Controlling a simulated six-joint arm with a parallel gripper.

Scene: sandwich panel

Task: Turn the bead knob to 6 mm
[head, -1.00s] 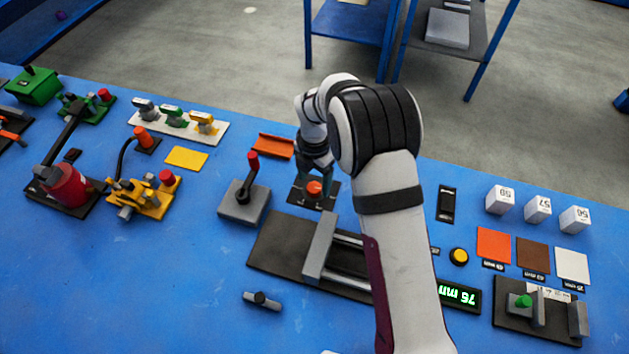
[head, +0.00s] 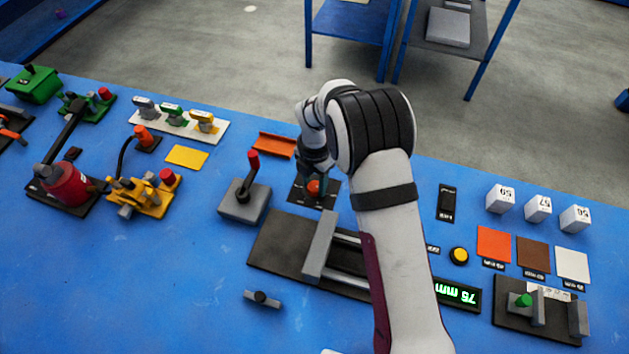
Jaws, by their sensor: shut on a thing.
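An orange-red knob (head: 313,186) sits on a small dark plate (head: 301,198) with pale marks, behind the grey-jawed fixture. I take it to be the bead knob. My gripper (head: 314,182) points down over it, with its dark fingers around the knob's sides, shut on it. The fingers and my wrist hide part of the knob. The marks on the plate are too small to read, so the knob's setting cannot be told.
A grey box with a red-tipped lever (head: 246,199) stands close to the left. An orange tray (head: 274,146) lies behind it. The grey-jawed fixture (head: 318,248) is in front, with a green display (head: 457,293) and yellow button (head: 459,256) to the right.

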